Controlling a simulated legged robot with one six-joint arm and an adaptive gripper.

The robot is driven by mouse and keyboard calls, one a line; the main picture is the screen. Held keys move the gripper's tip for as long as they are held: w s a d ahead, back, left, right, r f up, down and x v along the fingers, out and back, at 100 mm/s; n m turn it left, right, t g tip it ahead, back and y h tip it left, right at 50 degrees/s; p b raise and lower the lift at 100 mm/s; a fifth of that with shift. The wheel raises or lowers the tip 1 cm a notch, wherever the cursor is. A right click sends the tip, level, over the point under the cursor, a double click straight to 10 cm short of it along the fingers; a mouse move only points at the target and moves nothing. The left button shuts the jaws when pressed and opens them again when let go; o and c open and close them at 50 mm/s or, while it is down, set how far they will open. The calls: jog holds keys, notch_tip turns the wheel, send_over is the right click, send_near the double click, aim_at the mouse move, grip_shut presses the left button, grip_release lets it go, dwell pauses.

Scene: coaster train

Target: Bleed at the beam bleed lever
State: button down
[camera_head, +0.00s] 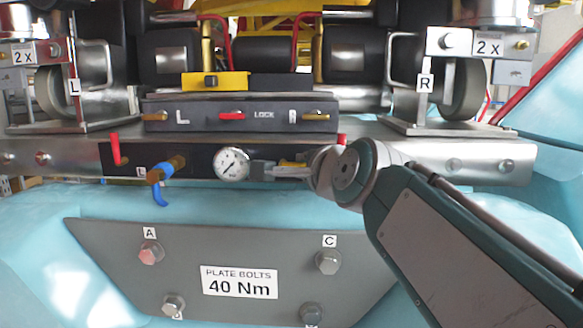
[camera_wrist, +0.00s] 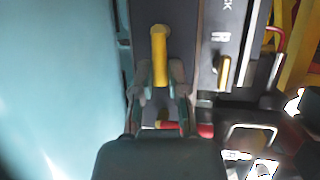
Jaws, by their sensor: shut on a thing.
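A yellow lever (camera_wrist: 159,55) sits on the dark panel of the steel beam and appears to be the beam bleed lever. In the wrist view my gripper (camera_wrist: 161,78) has one finger on each side of its lower end and is shut on it. In the head view my gripper (camera_head: 270,170) reaches in from the right along the beam, just right of the round gauge (camera_head: 232,164). Only a bit of yellow shows there, and my wrist hides much of that end. The gauge's reading is too small to tell.
A red lever (camera_head: 118,150) and a brass valve with a blue handle (camera_head: 162,176) stand left of the gauge. A lock panel (camera_head: 240,116) with small levers lies above. The grey bolt plate (camera_head: 240,240) is below.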

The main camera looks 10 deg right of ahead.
aim_at(284, 151)
jog(key=n, duration=0.1)
jog(key=r+n+g+h, duration=0.1)
jog(key=n, duration=0.1)
jog(key=shift+w+a+r+g+h, duration=0.1)
jog(key=shift+a+r+g+h, duration=0.05)
jog(key=shift+a+g+h, duration=0.15)
jog(key=n, duration=0.1)
jog(key=r+n+g+h, duration=0.1)
jog(key=shift+w+a+n+h, duration=0.15)
jog(key=shift+a+n+h, duration=0.15)
jog(key=shift+a+n, duration=0.1)
jog(key=n+h, duration=0.1)
jog(key=a+n+g+h, duration=0.1)
jog(key=n, duration=0.1)
jog(key=shift+w+a+r+h, duration=0.2)
jog(key=shift+r+h, duration=0.15)
jog(key=shift+h, duration=0.05)
jog(key=shift+w+a+n+h, duration=0.1)
jog(key=shift+a+n+h, duration=0.3)
jog(key=shift+n, duration=0.35)
jog(key=shift+w+a+n+h, duration=0.15)
jog(key=shift+n+h, duration=0.35)
jog(key=shift+n, duration=0.25)
jog(key=shift+g, duration=0.3)
jog(key=c, duration=0.7)
grip_release()
jog(key=shift+o, duration=0.2)
jog(key=shift+a+r, duration=0.1)
